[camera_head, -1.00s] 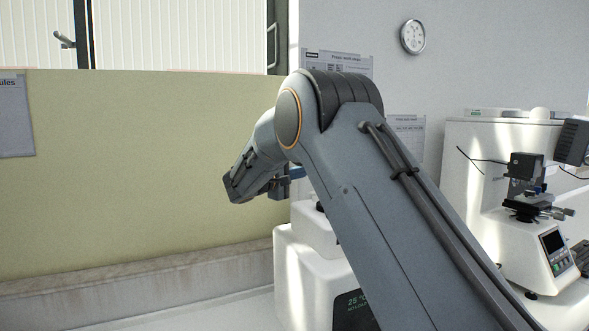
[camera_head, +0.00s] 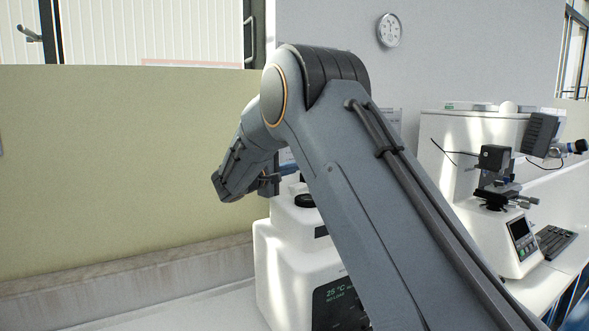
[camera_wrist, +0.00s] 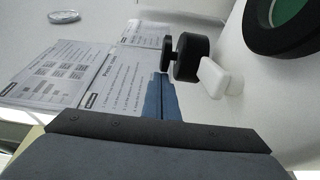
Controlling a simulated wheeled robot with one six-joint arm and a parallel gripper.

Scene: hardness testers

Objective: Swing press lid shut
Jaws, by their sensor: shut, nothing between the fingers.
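The white press (camera_head: 279,268) with a dark display reading 25 °C stands behind my arm, which hides much of it. A black round part (camera_head: 305,201) sits on its top. My gripper (camera_head: 288,168) is above the press, mostly hidden behind my arm. In the wrist view, its blue fingers (camera_wrist: 160,97) are shut and empty. Just beyond their tips is a black knob (camera_wrist: 190,58) with a white tab (camera_wrist: 212,77) beside it. A black ring with a green centre (camera_wrist: 290,22) is at the upper right. I cannot tell clearly which part is the lid, or whether the fingers touch it.
A white tester with a microscope-like stage (camera_head: 495,185) and a keyboard (camera_head: 553,241) stand on the bench to the right. A pale yellow panel (camera_head: 110,160) fills the left. Printed sheets (camera_wrist: 112,80) hang on the wall. The bench left of the press is bare.

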